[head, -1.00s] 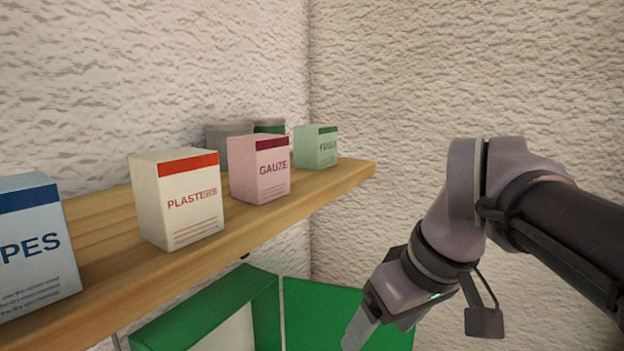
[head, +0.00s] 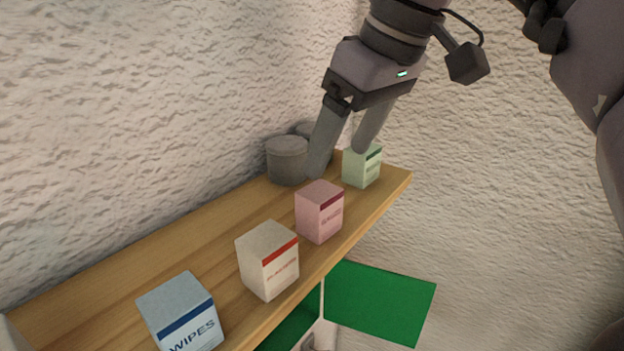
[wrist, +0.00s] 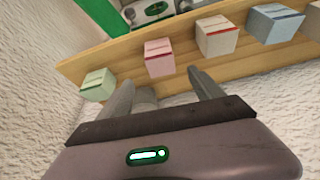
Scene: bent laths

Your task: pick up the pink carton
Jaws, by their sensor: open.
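The pink carton (head: 319,212), labelled GAUZE in the earlier head view, stands upright on the wooden shelf (head: 205,238), between a white carton and a pale green one. My gripper (head: 340,162) is open and empty, pointing down above the shelf near the pink and green cartons. In the head view its fingertips appear just above and behind the pink carton. In the wrist view the pink carton (wrist: 159,58) lies beyond the gap between the two fingers (wrist: 163,88). No contact shows.
The white carton (head: 268,260) and blue wipes carton (head: 181,312) stand left of the pink one; the pale green carton (head: 361,166) stands right. A grey tin (head: 287,160) is behind, near the wall.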

